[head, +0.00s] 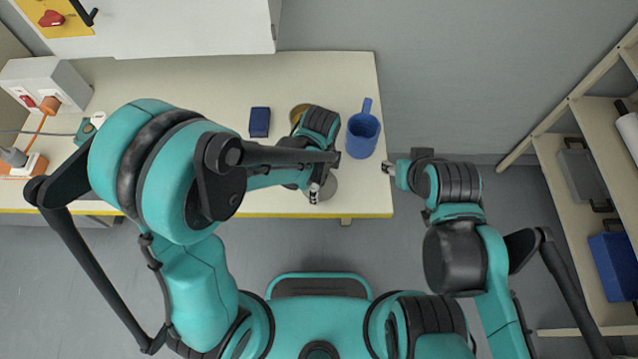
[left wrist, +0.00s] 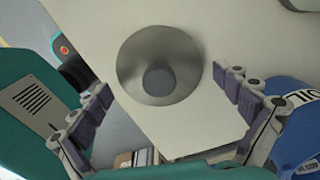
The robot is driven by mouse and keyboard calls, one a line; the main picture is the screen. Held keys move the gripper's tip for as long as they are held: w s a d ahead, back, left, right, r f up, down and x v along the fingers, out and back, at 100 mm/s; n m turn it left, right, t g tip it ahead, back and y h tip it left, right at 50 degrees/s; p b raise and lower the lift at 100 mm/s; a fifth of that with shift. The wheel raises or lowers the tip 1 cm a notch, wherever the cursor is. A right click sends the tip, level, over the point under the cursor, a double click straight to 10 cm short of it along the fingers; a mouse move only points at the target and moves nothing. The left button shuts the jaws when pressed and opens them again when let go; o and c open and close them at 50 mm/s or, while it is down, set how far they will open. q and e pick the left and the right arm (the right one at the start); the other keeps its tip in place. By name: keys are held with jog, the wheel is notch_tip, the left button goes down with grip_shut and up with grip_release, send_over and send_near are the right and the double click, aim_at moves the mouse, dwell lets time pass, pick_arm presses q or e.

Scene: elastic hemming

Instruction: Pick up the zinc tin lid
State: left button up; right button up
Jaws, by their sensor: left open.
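The zinc tin lid (head: 329,187) is a grey metal disc lying on the cream table near its front edge, partly hidden by my left gripper in the head view. In the left wrist view the lid (left wrist: 133,62) shows whole, round and dull silver, with a darker round knob in its middle. My left gripper (head: 315,190) is over the lid, and in the left wrist view its fingers (left wrist: 166,90) are spread wide with nothing between their pads. My right gripper (head: 388,168) is off the table's right edge; its jaw opening is too small to tell.
A blue can (head: 362,135) stands right of my left gripper, close to its fingers in the left wrist view (left wrist: 302,125). A dark blue box (head: 260,122) and a partly hidden brass-coloured round thing (head: 297,114) lie behind. The table (head: 385,205) ends just right of the lid.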

pick_arm(q)
jog(key=c, duration=1.3)
jog(key=shift+s, duration=0.15)
jog(key=shift+c, duration=0.9)
jog(key=shift+r, duration=0.1)
